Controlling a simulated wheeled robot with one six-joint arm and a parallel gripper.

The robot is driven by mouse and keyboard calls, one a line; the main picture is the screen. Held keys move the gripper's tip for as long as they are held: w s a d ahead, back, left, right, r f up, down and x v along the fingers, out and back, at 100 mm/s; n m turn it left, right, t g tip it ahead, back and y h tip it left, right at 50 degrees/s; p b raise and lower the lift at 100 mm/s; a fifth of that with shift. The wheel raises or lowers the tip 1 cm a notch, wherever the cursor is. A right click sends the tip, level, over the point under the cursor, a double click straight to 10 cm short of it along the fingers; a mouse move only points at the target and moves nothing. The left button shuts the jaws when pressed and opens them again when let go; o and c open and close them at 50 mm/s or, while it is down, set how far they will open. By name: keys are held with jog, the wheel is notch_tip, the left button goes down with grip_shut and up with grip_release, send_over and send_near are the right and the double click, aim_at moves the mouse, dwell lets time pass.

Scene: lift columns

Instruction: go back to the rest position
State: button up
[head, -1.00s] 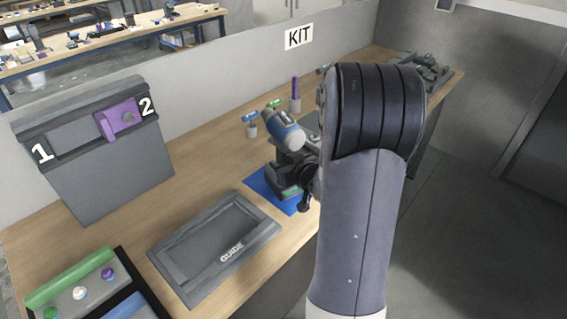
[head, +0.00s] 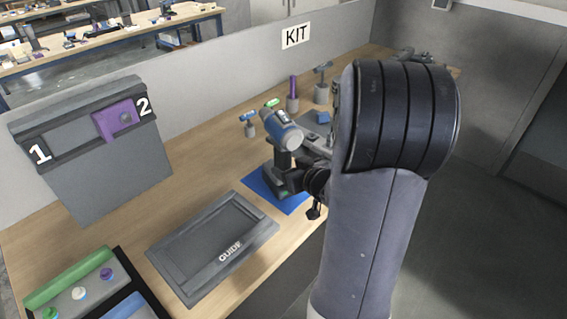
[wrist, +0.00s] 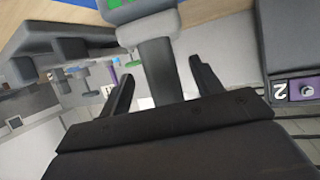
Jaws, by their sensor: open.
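A power drill (head: 281,131) with a blue and grey body stands upright on a blue mat (head: 258,190) on the bench in the head view. My gripper (wrist: 162,68) is open in the wrist view, with one dark finger on each side of the drill's grey handle (wrist: 160,75) and gaps between. The handle's base with green parts shows at the top of that view. In the head view my arm reaches to the drill from the right, and my fingers are largely hidden there.
A grey GUIDE panel (head: 190,262) and a tray with coloured knobs (head: 78,293) lie in front. A board with a purple slider (head: 118,121) stands left. Small holders (head: 292,100) stand behind the drill near the KIT wall sign (head: 296,36). Floor at right is clear.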

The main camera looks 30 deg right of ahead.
jog(key=v, duration=0.5)
jog(key=shift+s+r+p, duration=0.1)
jog(key=shift+s+p, duration=0.15)
jog(key=shift+p, duration=0.1)
jog(key=b+x, duration=0.1)
jog(key=x, duration=1)
jog(key=shift+r, duration=0.2)
jog(key=shift+s+d, duration=0.1)
jog(key=shift+d, duration=0.05)
